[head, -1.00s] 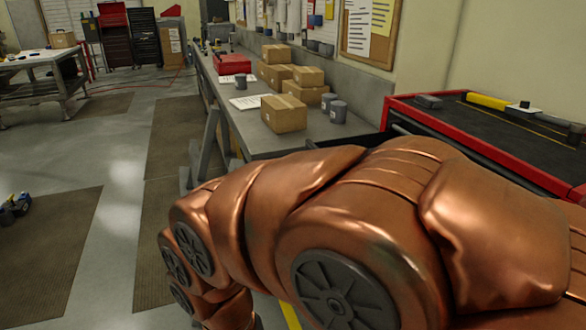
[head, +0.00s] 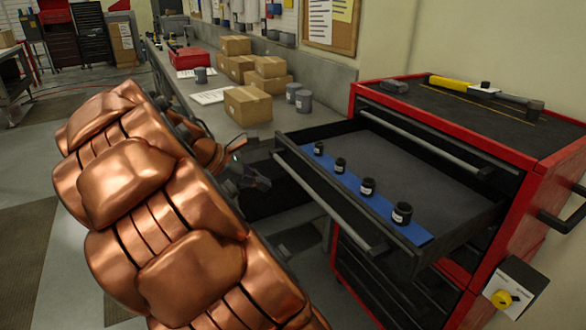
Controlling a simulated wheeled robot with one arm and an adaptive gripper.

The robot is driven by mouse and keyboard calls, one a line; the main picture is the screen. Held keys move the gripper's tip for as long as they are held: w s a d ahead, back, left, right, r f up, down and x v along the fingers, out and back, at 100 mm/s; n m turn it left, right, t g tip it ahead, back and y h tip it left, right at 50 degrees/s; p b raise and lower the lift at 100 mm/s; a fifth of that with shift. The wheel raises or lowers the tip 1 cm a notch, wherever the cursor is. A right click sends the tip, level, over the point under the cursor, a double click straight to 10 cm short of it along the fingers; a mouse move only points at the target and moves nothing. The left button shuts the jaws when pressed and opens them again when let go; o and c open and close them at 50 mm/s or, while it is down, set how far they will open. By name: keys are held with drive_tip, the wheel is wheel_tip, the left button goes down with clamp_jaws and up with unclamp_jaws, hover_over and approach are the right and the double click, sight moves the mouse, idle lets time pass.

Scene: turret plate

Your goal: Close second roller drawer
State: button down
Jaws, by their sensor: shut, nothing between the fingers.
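The red roller cabinet (head: 547,165) stands at the right in the head view. One of its upper drawers (head: 440,178) is pulled far out, below a shut drawer with a grey handle bar (head: 430,138). The open drawer has a long grey front handle (head: 322,200). Inside, several small black jars (head: 402,213) stand on a blue strip (head: 350,190) along the front. My gripper (head: 252,178) is shut and empty, just left of the drawer's front. It appears apart from the drawer, though its fingertips are small and partly in shadow. My copper arm fills the lower left.
A long grey workbench (head: 215,100) runs behind, with cardboard boxes (head: 248,104), grey cups (head: 303,103) and a red case (head: 190,58). A yellow-handled tool (head: 450,83) lies on the cabinet top. A box with a yellow knob (head: 502,298) is on the cabinet's right side.

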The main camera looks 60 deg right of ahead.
sight(305, 169)
drive_tip(key=w+d+n+g+h, duration=0.15)
drive_tip(key=w+d+n, duration=0.3)
drive_tip(key=d, duration=0.45)
drive_tip(key=shift+h, duration=0.45)
drive_tip(key=p+x, duration=0.1)
drive_tip(key=x, duration=0.8)
drive_tip(key=shift+s+d+f, duration=0.1)
drive_tip(key=shift+d, duration=0.3)
drive_tip(key=shift+d+p, duration=0.1)
drive_tip(key=shift+p, duration=0.25)
